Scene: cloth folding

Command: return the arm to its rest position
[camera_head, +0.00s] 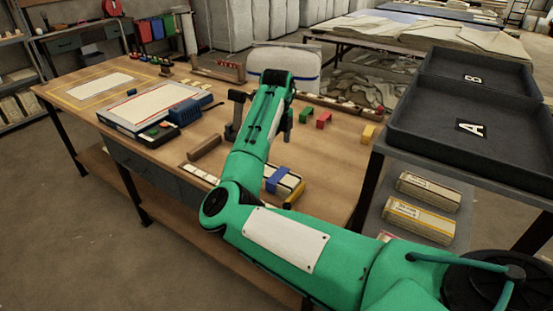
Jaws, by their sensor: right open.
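My right arm, green with black joints, reaches from the lower right up over the wooden workbench (335,150). Its right gripper (261,122) is dark and open, with its fingers partly hidden behind the forearm. One dark finger shows left of the forearm and another dark part shows on its right. I cannot see anything held between them. My left arm and gripper are not in view.
A white-topped board (160,103) and a blue box (184,113) sit left of the arm. A blue-banded bundle (288,184) lies beside it. Dark trays A (440,143) and B (450,82) stand at the right.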

